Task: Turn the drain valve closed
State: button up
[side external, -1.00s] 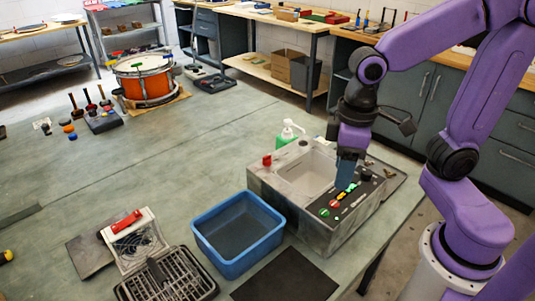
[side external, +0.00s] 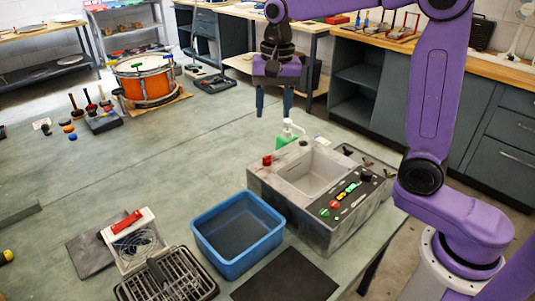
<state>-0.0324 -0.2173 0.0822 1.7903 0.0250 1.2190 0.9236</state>
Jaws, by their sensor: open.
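A grey sink unit (side external: 262,187) stands on the bench with a pale basin (side external: 312,172). A red knob (side external: 267,160) sits at its left back corner. Its dark control panel (side external: 341,213) carries red, green and yellow controls and a black knob (side external: 366,174). Small dark fittings (side external: 348,150) sit at the back right. I cannot tell which of these is the drain valve, or how it is turned. My gripper (side external: 274,108) is open and empty, pointing down in the air above and behind the sink unit. It appears apart from everything.
A green soap bottle (side external: 288,134) with a white pump stands behind the sink unit. A blue tub (side external: 238,232) stands in front-left, with a dark mat (side external: 286,277) beside it. A dish rack (side external: 165,279) and a drum (side external: 145,80) are farther left.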

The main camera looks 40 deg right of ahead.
aim_at(267, 156)
jog(key=w+f+m, duration=0.1)
jog(key=f, duration=0.4)
jog(key=w+d+f+m, duration=0.1)
jog(key=f, duration=0.5)
jog(key=w+f+m, duration=0.1)
jog(key=f, duration=0.4)
jog(key=shift+w+d+f, duration=0.2)
jog(key=shift+w+d, duration=0.15)
grip_shut()
